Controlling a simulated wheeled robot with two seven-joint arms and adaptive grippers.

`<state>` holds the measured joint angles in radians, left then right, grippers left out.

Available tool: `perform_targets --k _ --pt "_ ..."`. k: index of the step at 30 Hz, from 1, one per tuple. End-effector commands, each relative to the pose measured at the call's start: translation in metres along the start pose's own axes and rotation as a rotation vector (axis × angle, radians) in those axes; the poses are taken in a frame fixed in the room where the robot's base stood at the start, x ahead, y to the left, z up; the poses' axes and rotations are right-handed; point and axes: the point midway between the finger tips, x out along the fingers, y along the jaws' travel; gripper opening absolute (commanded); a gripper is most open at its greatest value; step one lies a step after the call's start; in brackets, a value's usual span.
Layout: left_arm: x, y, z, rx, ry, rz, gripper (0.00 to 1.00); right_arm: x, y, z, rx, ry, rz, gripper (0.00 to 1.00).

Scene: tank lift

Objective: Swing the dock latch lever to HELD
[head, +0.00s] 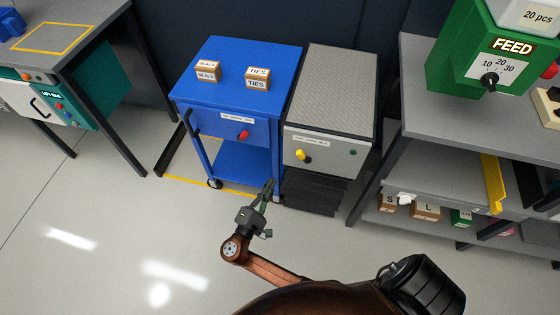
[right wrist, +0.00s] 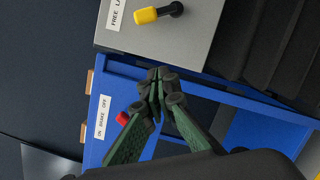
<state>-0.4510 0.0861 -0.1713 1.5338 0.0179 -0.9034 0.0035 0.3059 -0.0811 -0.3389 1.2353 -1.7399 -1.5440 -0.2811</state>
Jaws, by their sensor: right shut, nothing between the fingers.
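The dock latch lever (head: 300,155) has a yellow grip and sits on the front of the grey dock box (head: 345,157). In the right wrist view the yellow lever (right wrist: 146,15) extends from a black pivot, beside a white label reading "FREE LA…", cut off by the frame edge. In the head view the grip points up and left of its pivot, toward the label's FREE side. My right gripper (head: 268,190) is shut and empty, below and left of the lever, apart from it. Its fingertips also show in the right wrist view (right wrist: 158,80). My left gripper is out of view.
A blue cart (head: 226,82) stands against the dock's left side, with a red brake lever (head: 243,135) and two small boxes on top. Dark ribbed steps (head: 312,192) lie under the dock box. A grey bench (head: 465,120) stands right. The floor in front is clear.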

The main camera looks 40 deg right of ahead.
Motion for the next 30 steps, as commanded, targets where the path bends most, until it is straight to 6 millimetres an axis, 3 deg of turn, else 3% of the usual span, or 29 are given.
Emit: perform_targets --k 3,14,20,30 --pt "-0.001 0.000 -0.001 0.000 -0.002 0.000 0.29 -0.002 0.008 0.004 0.008 -0.018 0.016 0.00" --pt "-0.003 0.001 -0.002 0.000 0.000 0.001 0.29 0.004 0.007 0.004 0.007 -0.017 0.015 0.00" --pt "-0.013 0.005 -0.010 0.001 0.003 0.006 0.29 0.033 0.006 0.004 0.007 -0.018 0.015 0.00" --pt "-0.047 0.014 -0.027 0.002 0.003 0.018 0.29 0.103 0.006 0.004 0.005 -0.018 0.015 0.00"
